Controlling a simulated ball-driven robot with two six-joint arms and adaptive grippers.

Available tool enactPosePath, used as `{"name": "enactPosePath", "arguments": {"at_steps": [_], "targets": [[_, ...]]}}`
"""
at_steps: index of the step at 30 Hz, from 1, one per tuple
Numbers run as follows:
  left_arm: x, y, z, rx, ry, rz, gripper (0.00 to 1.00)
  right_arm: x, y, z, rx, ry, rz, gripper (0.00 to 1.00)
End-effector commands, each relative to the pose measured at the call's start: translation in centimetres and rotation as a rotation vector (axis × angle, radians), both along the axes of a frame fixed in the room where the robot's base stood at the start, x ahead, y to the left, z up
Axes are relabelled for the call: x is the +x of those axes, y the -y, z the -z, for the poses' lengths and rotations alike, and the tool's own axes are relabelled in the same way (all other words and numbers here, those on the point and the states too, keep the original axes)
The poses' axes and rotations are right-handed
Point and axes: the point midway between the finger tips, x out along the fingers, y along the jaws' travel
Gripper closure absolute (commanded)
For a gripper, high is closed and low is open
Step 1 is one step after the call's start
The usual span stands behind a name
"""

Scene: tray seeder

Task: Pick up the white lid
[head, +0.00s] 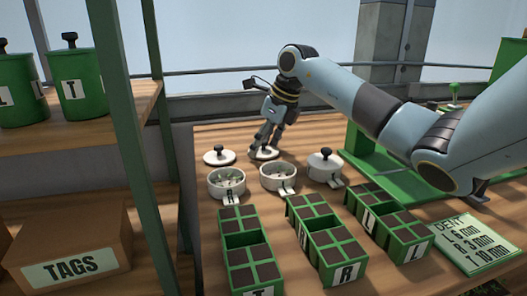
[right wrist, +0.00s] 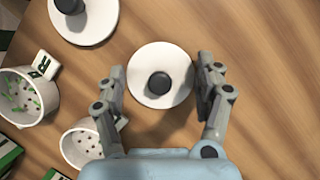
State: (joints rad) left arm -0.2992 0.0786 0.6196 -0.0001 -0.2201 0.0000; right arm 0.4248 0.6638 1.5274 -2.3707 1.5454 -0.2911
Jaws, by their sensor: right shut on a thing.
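A round white lid with a black knob lies flat on the wooden bench, behind the middle white pot. In the head view its rim (head: 257,154) shows below my right gripper (head: 267,143). A third lid (head: 322,160) sits on the right pot. My left gripper is not in view.
Two open white pots, left (head: 226,194) and middle (head: 277,187), stand in front of the loose lids. Green seedling trays (head: 243,240) fill the front. A green post (head: 130,140) rises at left. A green stand (head: 385,175) lies right, under my right arm.

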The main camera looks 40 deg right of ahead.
Motion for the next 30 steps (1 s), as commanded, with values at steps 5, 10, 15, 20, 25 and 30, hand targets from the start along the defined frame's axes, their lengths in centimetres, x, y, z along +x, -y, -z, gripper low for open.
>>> {"name": "enactPosePath", "arguments": {"at_steps": [5, 10, 15, 20, 25, 30], "targets": [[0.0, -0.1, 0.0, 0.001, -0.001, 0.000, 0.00, 0.0, 0.0, 0.0, 0.000, 0.000, 0.000, 0.52], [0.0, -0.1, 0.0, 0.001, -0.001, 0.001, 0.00, 0.0, 0.0, -0.2, -0.001, 0.000, 0.000, 0.52], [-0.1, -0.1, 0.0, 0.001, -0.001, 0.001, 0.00, 0.1, 0.0, -1.6, -0.001, 0.003, 0.001, 0.52], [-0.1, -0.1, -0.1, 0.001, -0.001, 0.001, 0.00, 0.1, 0.1, -4.4, -0.002, 0.005, 0.000, 0.52], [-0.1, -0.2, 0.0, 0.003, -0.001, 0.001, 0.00, -1.9, 3.8, -6.4, -0.009, -0.003, 0.004, 0.53], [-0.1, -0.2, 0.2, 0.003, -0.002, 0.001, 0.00, -3.6, 7.0, -8.6, -0.007, -0.003, 0.004, 0.53]]}}
